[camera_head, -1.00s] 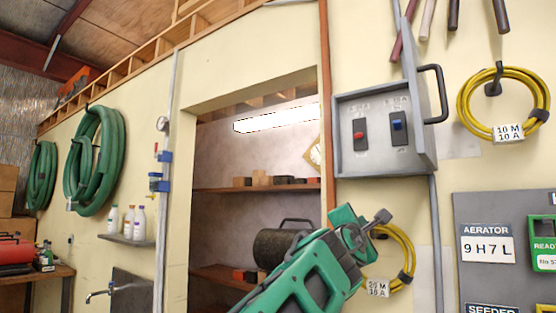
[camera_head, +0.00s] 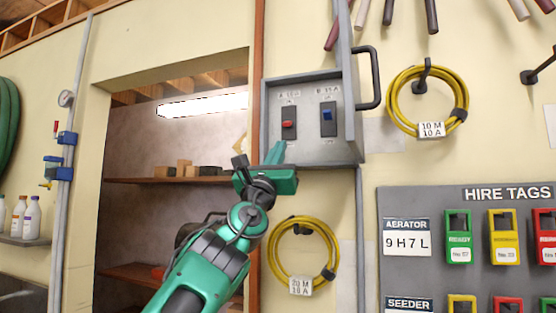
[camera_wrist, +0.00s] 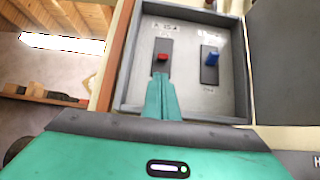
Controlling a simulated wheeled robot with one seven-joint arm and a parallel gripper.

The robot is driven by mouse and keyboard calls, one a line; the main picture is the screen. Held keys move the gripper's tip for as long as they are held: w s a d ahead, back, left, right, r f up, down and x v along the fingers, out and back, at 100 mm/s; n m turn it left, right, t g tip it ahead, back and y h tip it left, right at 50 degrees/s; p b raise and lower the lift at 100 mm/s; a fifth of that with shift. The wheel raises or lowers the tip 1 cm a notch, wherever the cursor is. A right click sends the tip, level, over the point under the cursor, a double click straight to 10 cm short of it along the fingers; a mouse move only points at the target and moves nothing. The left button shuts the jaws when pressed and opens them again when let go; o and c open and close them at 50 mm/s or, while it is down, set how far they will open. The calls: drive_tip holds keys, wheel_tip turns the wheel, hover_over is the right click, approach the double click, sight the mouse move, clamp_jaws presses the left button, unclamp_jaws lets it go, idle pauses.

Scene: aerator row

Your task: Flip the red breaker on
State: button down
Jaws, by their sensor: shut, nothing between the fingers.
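The red breaker (camera_head: 288,124) is a red toggle on a dark plate, at the left inside an open grey box (camera_head: 308,158) on the wall. It also shows in the wrist view (camera_wrist: 163,57). A blue breaker (camera_head: 327,116) sits to its right. The small print around the plates is too blurred to read surely. My gripper (camera_head: 277,148) is shut and empty, its teal fingers pointing up at the box. In the wrist view the fingertips (camera_wrist: 161,77) lie just below the red toggle and cover the lower end of its plate. I cannot tell whether they touch.
The box lid (camera_wrist: 285,60) stands open to the right, with a black handle (camera_head: 373,78). A yellow cable coil (camera_head: 334,250) hangs below the box, and another (camera_head: 464,95) hangs to its right. A hire tag board (camera_head: 398,198) is at lower right.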

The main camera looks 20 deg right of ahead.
sight(287, 124)
drive_tip(key=x, duration=0.6)
drive_tip(key=shift+d+r, duration=0.1)
drive_tip(key=shift+r, duration=0.05)
drive_tip(key=shift+w, duration=0.1)
